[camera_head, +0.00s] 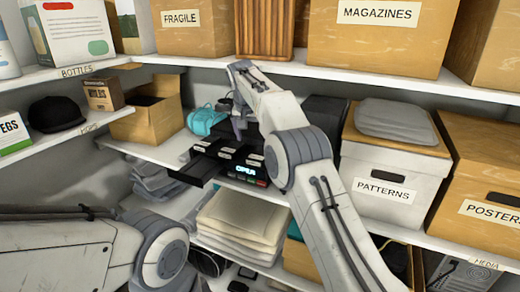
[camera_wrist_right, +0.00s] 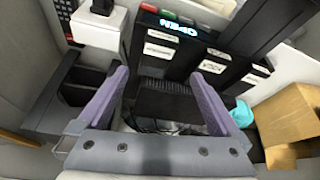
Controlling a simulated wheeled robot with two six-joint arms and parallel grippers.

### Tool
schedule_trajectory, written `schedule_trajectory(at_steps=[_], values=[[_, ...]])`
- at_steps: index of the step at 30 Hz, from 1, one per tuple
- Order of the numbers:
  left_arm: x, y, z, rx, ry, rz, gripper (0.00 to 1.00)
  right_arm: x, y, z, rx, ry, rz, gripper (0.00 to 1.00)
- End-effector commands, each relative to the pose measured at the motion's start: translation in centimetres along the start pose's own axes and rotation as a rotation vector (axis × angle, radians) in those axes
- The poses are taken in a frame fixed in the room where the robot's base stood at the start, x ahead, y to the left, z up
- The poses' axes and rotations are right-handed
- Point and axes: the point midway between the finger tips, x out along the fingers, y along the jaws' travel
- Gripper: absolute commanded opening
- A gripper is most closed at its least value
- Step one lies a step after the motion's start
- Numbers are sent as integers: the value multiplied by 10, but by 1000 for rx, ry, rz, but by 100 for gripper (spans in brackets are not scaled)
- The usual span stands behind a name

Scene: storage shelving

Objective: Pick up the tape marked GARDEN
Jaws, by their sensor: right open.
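Several black tapes with small white labels stand in a row on a black device (camera_head: 240,172) whose lit display seems to read OPEN. In the right wrist view, I see the display (camera_wrist_right: 176,28) upside down and the labelled tapes (camera_wrist_right: 212,66) beside it. The labels are too small to read, so I cannot tell which tape is marked GARDEN. My right gripper (camera_head: 239,128) is over the device. In the wrist view, its two purple fingers (camera_wrist_right: 156,76) are spread apart, with a ribbed dark surface visible between them and nothing held. My left gripper is out of view.
An open black tray (camera_head: 198,168) juts out on the device's left. A turquoise bag (camera_head: 205,120) and an open cardboard box (camera_head: 150,118) stand behind it to the left. The PATTERNS box (camera_head: 385,170) is to the right, and an upper shelf (camera_head: 330,72) runs above.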

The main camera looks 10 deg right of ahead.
Motion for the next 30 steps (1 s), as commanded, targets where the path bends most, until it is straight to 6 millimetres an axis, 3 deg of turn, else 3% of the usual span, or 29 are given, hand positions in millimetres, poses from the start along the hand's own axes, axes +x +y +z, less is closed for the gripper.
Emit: schedule_trajectory(at_steps=[3, 12, 16, 25, 30], values=[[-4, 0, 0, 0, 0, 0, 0, 5, 5, -8, 25, 9, 8, 100], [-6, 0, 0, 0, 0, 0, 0, 47, 6, -9, 26, 10, 8, 100], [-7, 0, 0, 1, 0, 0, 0, 55, 6, -10, 26, 11, 7, 100], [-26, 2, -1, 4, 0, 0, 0, 94, 8, -12, 25, 9, 8, 100], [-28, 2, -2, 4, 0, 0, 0, 106, 7, -12, 25, 12, 5, 100]])
